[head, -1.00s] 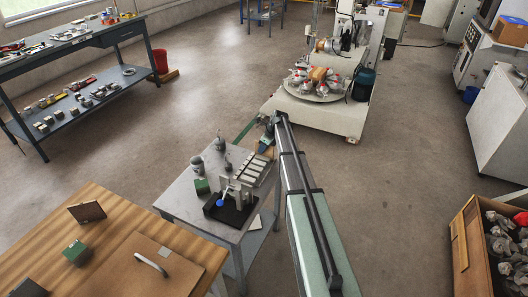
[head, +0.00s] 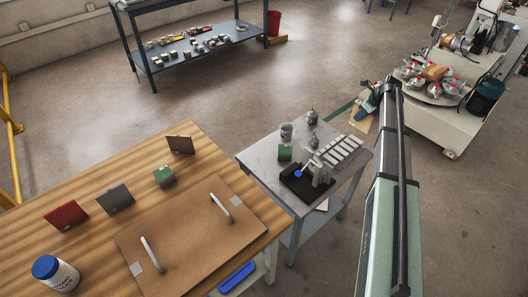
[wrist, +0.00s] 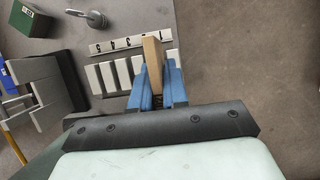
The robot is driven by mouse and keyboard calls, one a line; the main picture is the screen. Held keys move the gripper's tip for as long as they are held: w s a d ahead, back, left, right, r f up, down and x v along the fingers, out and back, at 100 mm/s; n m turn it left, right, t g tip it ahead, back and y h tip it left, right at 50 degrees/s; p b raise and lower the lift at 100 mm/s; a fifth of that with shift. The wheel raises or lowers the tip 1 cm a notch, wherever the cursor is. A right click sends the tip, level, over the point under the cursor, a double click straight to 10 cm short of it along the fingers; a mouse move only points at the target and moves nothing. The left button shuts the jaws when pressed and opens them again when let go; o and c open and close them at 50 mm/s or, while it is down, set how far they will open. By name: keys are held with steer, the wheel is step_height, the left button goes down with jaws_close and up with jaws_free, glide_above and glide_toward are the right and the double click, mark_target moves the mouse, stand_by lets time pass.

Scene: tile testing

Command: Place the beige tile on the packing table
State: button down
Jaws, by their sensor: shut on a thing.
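The beige tile (wrist: 153,58) stands on edge between the blue fingers of my gripper (wrist: 157,88) in the wrist view, and the fingers are shut on it. In the head view my gripper (head: 368,109) is beyond the far right corner of the small grey table (head: 258,160). The tile (head: 361,122) shows there as a pale patch, partly hidden by my arm. A wooden table (head: 85,205) fills the lower left. It carries a brown board (head: 185,240) with two handles; the frames do not label it as the packing table.
Red (head: 66,215), grey (head: 115,197), green (head: 164,176) and brown (head: 180,144) pieces and a blue-lidded tub (head: 54,273) occupy the wooden table. The grey table holds a black-based device (head: 300,183), pale strips (head: 341,150) and weights (head: 312,117). Bare wood shows between the pieces.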

step_height(320, 180, up, 14)
steer(key=a+n+g+y, duration=0.15)
steer(key=a+n, duration=0.45)
steer(key=a, duration=3.8)
steer(key=s+a+n+g, duration=0.1)
steer(key=s+a, duration=0.3)
steer(key=a, duration=0.6)
steer(key=s+a+n, duration=0.2)
steer(key=s+a, duration=0.3)
steer(key=a, duration=0.5)
steer(key=s+a+n+g, duration=0.1)
steer(key=s+a, duration=0.3)
steer(key=a, duration=0.6)
steer(key=s+a+n+g, duration=0.2)
steer(key=s+a+n, duration=0.2)
steer(key=s+a, duration=1.4)
steer(key=shift+t+h, duration=0.25)
steer(key=shift+w+a+f, duration=0.1)
steer(key=shift+w+f, duration=0.05)
steer(key=shift+f, duration=2.35)
steer(key=shift+w+a+f, duration=0.1)
steer(key=shift+w+f, duration=0.05)
steer(key=shift+f, duration=2.35)
steer(key=shift+w+a+f, duration=0.1)
steer(key=shift+w+f, duration=0.05)
steer(key=shift+f, duration=2.35)
